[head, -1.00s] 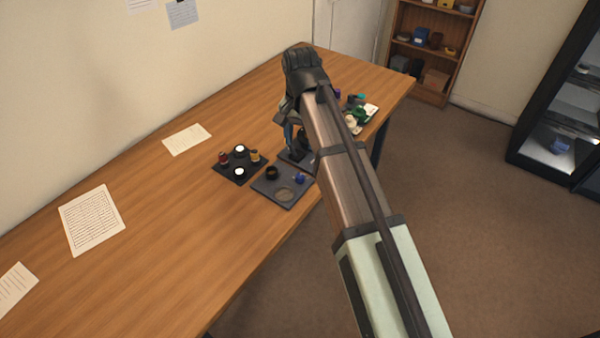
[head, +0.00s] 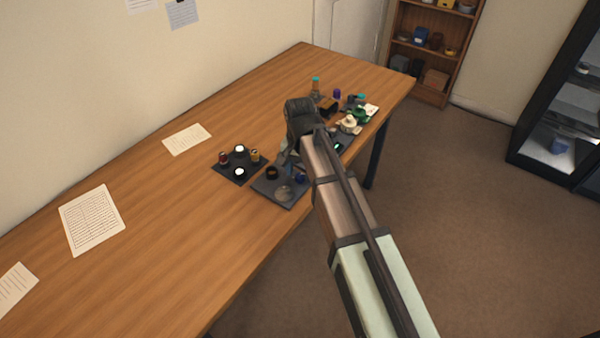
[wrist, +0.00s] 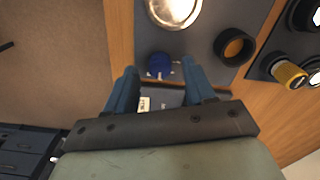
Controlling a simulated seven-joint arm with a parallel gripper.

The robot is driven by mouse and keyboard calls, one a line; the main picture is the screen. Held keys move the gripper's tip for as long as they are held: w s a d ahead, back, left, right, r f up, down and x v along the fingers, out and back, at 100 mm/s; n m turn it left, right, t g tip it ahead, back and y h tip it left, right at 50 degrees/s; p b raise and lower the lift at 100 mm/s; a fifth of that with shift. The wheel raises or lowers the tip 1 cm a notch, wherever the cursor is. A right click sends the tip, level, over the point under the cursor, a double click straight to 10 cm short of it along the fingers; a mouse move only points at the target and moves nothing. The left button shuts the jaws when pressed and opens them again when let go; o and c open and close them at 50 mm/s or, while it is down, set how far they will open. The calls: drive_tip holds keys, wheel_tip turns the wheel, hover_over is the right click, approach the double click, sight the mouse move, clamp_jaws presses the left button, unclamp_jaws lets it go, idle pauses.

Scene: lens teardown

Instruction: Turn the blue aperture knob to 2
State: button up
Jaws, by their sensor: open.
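The blue aperture knob (head: 300,177) sits on a dark grey plate (head: 268,196) near the table's front edge. In the wrist view the knob (wrist: 159,66) is a round blue cap lying just beyond and between my fingertips, with small pale marks near its lower edge. My gripper (wrist: 160,72) is open, with one blue finger on each side, and nothing is between the fingers. In the head view my arm hides most of the gripper. The knob's setting is too small to read.
The plate also bears a black ring (head: 272,173) and a round glassy disc (head: 284,193). A dark tray (head: 226,171) with several small parts stands to its left. Bottles and a white teapot-like object (head: 349,125) stand behind my arm.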

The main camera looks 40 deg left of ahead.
drive_tip(key=shift+f, duration=0.65)
drive_tip(key=shift+c, duration=0.5)
clamp_jaws()
